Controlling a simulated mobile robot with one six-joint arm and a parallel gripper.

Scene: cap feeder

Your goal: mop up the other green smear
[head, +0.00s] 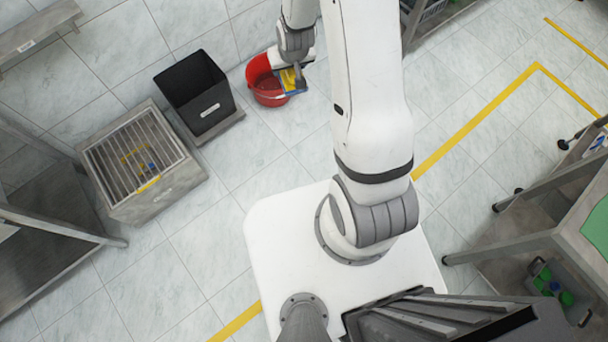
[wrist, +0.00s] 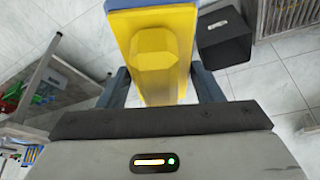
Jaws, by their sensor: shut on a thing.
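My gripper (head: 298,76) is at the top middle of the head view, by a red bucket (head: 270,97) on the floor. In the wrist view my gripper (wrist: 160,88) is shut on a yellow block-like tool (wrist: 140,22) by its faceted yellow grip. The tool has a blue edge, and it also shows as a yellow and blue patch in the head view (head: 289,79). It overlaps the bucket's right side there; I cannot tell whether it touches the bucket. No green smear can be made out in either view.
A black bin (head: 197,100) and a grated metal box (head: 165,200) stand left of the bucket. Metal benches (head: 40,35) line the left. A table with a green top (head: 597,232) is at right, with a grey crate (head: 575,312) holding green things below. Tiled floor between is clear.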

